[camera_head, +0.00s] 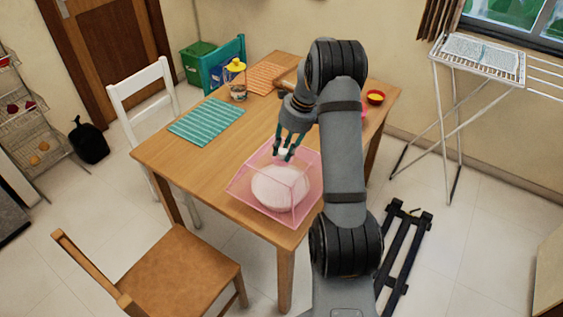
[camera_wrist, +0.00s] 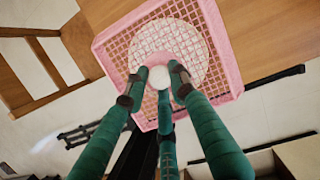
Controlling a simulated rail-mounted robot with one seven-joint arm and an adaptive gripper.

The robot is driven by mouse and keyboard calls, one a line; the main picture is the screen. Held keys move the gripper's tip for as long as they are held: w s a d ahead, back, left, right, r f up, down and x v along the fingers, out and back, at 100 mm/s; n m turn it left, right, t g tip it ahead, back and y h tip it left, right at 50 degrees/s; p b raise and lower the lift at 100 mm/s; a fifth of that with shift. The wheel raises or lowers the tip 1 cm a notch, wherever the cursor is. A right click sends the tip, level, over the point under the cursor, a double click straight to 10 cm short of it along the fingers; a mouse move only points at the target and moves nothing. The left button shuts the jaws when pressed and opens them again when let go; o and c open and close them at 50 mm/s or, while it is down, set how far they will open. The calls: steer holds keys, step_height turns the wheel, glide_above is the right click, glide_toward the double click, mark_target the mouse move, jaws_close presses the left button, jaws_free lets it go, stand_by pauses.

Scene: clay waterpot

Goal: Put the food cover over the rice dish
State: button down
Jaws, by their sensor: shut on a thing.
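The pink mesh food cover (camera_head: 243,188) is near the front corner of the wooden table. Its square pink frame (camera_wrist: 228,50) also shows in the wrist view. A pale round dish (camera_head: 281,188), seemingly the rice dish, shows through the mesh, inside the cover's outline; it also shows through the mesh in the wrist view (camera_wrist: 170,38). My gripper (camera_head: 285,153) is above the cover. In the wrist view its green fingers (camera_wrist: 159,78) are shut around the cover's white knob (camera_wrist: 157,77). I cannot tell whether the cover's rim touches the table.
The wooden table (camera_head: 190,168) has a teal striped mat (camera_head: 206,121), an orange mat (camera_head: 268,77), a yellow-topped jar (camera_head: 237,80) and a small red bowl (camera_head: 375,97). A wooden chair (camera_head: 160,265) stands at the front left, a white chair (camera_head: 142,88) at the left side.

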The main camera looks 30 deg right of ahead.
mark_target(282, 161)
steer(key=shift+s+a+f, duration=0.15)
steer(key=shift+a+f, duration=0.25)
steer(key=shift+a, duration=0.1)
step_height(282, 161, down, 3)
steer(key=shift+f+p, duration=0.2)
steer(key=shift+p, duration=0.2)
steer(key=shift+f, duration=0.25)
steer(key=shift+f+b, duration=0.3)
steer(key=shift+b, duration=0.05)
steer(key=c, duration=1.6)
jaws_free()
steer(key=shift+r, duration=0.1)
steer(key=shift+o, duration=0.8)
